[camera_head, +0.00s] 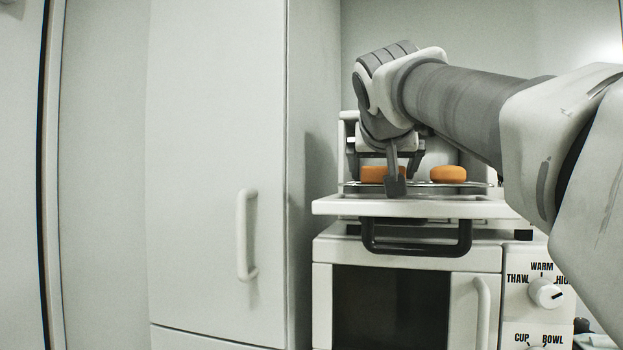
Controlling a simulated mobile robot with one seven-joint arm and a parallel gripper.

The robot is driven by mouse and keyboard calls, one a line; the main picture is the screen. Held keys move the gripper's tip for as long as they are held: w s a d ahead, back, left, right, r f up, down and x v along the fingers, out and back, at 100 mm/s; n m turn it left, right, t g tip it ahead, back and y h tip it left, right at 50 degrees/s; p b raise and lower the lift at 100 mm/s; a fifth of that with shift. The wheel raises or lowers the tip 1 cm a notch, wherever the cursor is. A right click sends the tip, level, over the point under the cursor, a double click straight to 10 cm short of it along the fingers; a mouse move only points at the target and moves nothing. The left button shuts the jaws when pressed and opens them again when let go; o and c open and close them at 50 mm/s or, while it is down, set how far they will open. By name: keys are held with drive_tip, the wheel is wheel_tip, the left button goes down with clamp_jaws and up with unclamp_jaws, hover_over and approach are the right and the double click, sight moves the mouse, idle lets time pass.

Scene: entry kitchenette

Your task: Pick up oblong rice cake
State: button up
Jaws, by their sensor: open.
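Two orange-brown cakes sit on a thin rack or plate in the open-fronted upper appliance. The left cake (373,174) looks longer and flatter and is partly hidden behind my gripper. The right cake (449,174) looks shorter and rounded. I cannot tell for sure which is the oblong rice cake. My gripper (391,180) is open and points down at the left cake. One finger shows in front of that cake. Contact between them cannot be made out.
The lowered white door (420,207) with its dark handle (416,250) lies below the cakes. A microwave (390,300) with dials (546,293) stands underneath. A tall white cabinet (215,180) with a handle (246,235) stands close on the left.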

drive_tip(key=shift+s, duration=0.1)
drive_tip(key=c, duration=1.1)
drive_tip(key=shift+r, duration=0.2)
